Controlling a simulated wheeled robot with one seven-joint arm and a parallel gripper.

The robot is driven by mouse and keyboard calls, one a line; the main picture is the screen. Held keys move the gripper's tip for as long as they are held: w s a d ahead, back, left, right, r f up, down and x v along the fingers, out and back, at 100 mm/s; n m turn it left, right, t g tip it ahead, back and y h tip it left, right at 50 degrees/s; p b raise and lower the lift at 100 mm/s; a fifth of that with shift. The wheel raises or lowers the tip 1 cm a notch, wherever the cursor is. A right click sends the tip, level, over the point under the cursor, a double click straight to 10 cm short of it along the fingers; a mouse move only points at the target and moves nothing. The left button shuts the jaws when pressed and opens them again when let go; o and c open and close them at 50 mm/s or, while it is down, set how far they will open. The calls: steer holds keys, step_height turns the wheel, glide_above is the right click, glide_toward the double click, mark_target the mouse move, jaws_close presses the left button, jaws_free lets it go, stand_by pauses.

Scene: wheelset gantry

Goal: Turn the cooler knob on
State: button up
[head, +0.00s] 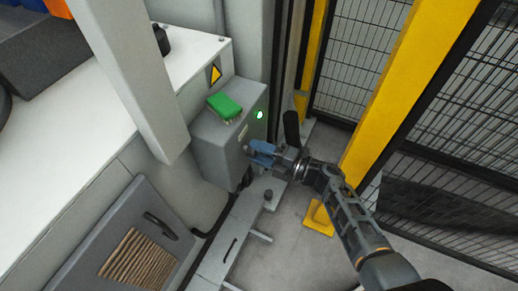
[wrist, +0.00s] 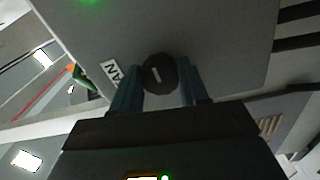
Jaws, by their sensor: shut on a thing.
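The cooler is a grey box (head: 222,150) on the side of the white-topped machine. Its front face fills the upper middle of the wrist view (wrist: 215,40). The round black knob (wrist: 158,72), with a short white mark, is on that face; my gripper hides it in the head view. My gripper (head: 256,151) is at the front face, its blue-grey fingers on either side of the knob in the wrist view (wrist: 160,84), shut on it. A green lamp (head: 260,114) glows on the face above my gripper and also shows in the wrist view (wrist: 91,3).
A green brush (head: 224,106) lies on top of the box. A white label (wrist: 113,74) is beside the knob. A yellow post (head: 405,75) and black mesh fence (head: 455,110) stand to the right. A grey floor-level unit (head: 232,245) lies below the box.

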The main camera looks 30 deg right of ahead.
stand_by(0.5)
steer(key=o, duration=1.1)
steer(key=shift+c, duration=0.2)
steer(key=v, duration=0.8)
steer(key=shift+p, duration=0.35)
steer(key=s+a+r+m+h+p, duration=0.2)
steer(key=s+r+m+h+p, duration=0.3)
steer(key=s+r+m, duration=0.6)
steer(key=s+a+r+m+h+p, duration=0.3)
steer(key=s+r+m, duration=0.9)
steer(key=s+r, duration=0.8)
steer(key=s+h+p, duration=0.1)
steer(key=s+h, duration=0.1)
steer(key=s, duration=0.1)
steer(key=shift+r+m+h+p, duration=0.3)
steer(key=shift+r+p, duration=0.05)
steer(key=shift+r, duration=0.05)
